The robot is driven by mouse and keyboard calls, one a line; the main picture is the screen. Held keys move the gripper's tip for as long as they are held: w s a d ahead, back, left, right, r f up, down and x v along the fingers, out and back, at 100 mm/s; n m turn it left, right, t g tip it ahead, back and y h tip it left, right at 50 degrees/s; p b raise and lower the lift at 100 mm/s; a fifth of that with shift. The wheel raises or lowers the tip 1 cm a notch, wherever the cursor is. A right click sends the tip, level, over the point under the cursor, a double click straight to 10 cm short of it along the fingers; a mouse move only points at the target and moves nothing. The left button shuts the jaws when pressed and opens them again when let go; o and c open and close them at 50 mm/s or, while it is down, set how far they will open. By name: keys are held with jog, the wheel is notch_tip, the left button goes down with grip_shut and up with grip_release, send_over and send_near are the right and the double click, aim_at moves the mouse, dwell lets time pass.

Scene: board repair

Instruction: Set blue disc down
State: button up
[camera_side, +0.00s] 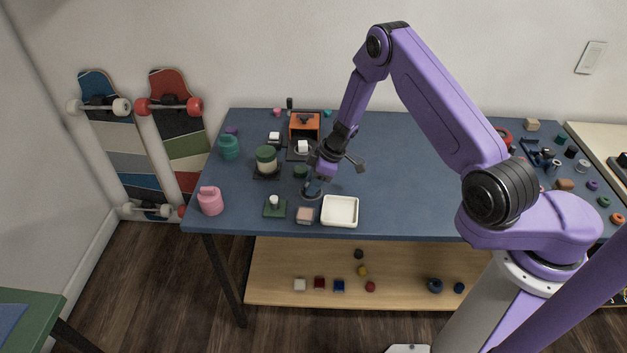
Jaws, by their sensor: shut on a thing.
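My gripper (321,176) points down over the blue table (400,170), left of the table's middle. It is shut on a small dark blue disc (312,189), held low between the fingers. A dark round piece (306,195) shows just under and beside the disc. I cannot tell whether the disc touches it or the table. The gripper body partly hides the disc.
A white tray (340,211) stands close to the right. An orange box (304,125) stands behind. Table right of the gripper is clear.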

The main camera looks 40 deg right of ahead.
jog(key=shift+f, duration=0.2)
jog(key=o, duration=1.1)
jog(key=shift+s+a+f, duration=0.1)
jog(key=shift+s+a, duration=0.05)
jog(key=shift+s, duration=0.05)
jog(key=shift+a, duration=0.2)
jog(key=shift+r, duration=0.6)
jog(key=v, duration=1.2)
jog(key=shift+w+d+r, duration=0.15)
jog(key=shift+w+d, duration=0.05)
jog(key=shift+d, duration=0.1)
jog(key=shift+a, duration=0.1)
